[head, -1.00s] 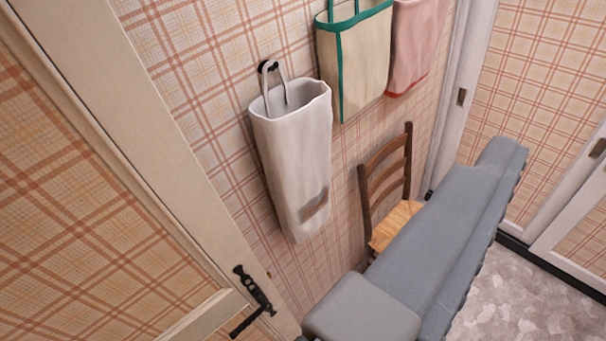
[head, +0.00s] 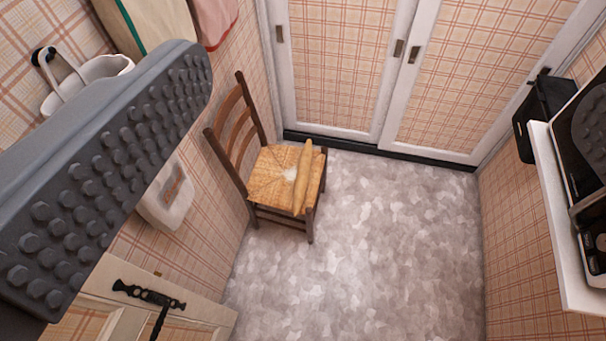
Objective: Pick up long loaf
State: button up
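The long loaf (head: 303,178) is a thin, golden-brown stick of bread. It lies along the right side of the woven seat of a wooden chair (head: 262,180), below and ahead of me. My gripper (head: 392,90) is wide open and empty. One grey studded finger fills the left of the view, and a part of the other shows at the right edge. The loaf is seen between the fingers, well beyond them, and neither touches it.
The chair stands by the left plaid wall. White-framed sliding doors (head: 345,70) close off the back. A white shelf (head: 560,215) with a dark appliance juts out at right. A door with a black handle (head: 150,296) is at lower left. The grey floor (head: 375,250) is clear.

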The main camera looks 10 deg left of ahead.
aim_at(302, 179)
jog(key=z, duration=0.2)
jog(key=i, duration=1.5)
jog(key=u, duration=0.8)
jog(key=i, duration=0.55)
jog(key=u, duration=0.3)
jog(key=k, duration=0.9)
jog(key=u, duration=0.2)
jog(key=i, duration=0.9)
jog(key=z, duration=0.1)
